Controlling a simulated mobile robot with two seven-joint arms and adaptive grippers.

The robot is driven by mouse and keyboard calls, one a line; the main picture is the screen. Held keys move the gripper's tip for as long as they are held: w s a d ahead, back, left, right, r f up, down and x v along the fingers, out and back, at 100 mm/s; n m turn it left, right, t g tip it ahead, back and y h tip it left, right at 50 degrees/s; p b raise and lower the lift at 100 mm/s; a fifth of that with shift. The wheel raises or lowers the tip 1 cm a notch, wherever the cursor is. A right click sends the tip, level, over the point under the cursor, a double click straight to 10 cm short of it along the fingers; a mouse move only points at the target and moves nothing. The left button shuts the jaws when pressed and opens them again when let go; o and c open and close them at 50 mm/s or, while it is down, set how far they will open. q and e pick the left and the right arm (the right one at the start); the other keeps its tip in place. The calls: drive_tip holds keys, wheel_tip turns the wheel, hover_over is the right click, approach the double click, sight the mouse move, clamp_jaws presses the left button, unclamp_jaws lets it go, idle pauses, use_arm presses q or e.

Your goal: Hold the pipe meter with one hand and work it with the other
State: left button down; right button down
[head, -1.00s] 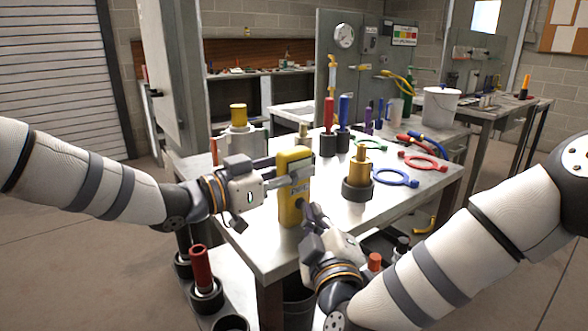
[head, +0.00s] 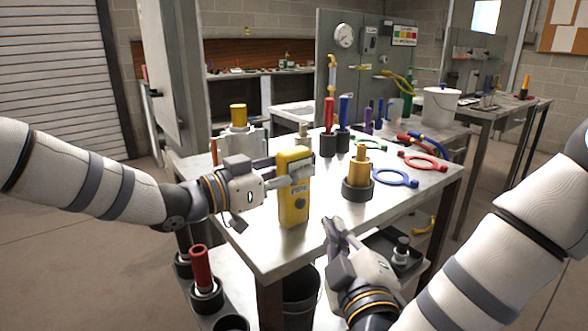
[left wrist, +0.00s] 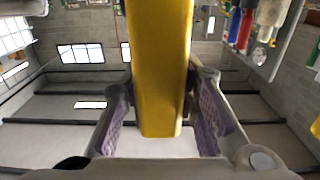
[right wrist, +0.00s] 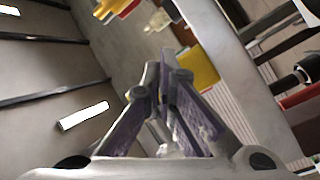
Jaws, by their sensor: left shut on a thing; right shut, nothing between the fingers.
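The yellow pipe meter (head: 294,205) is upright in the head view, above the near edge of the table. It has a dark round button or dial on its front face. My left gripper (head: 290,180) is shut on its upper part from the left. In the left wrist view the yellow body (left wrist: 160,70) stands between the purple finger pads. My right gripper (head: 332,225) is below and to the right of the meter, apart from it, with its fingers together and empty. In the right wrist view the right fingers (right wrist: 165,75) meet, with a yellow patch behind them.
On the table (head: 270,250) stand a brass fitting in a dark base (head: 358,185), red and blue handled tools (head: 328,125) and coloured rings (head: 395,178). A red cylinder (head: 200,268) stands low at the left. A white bucket (head: 440,107) stands on the bench behind.

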drive_tip(key=shift+s+d, duration=0.4)
drive_tip(key=shift+s, duration=0.15)
use_arm(q)
drive_tip(key=c, duration=1.2)
unclamp_jaws()
drive_tip(key=shift+a, duration=0.1)
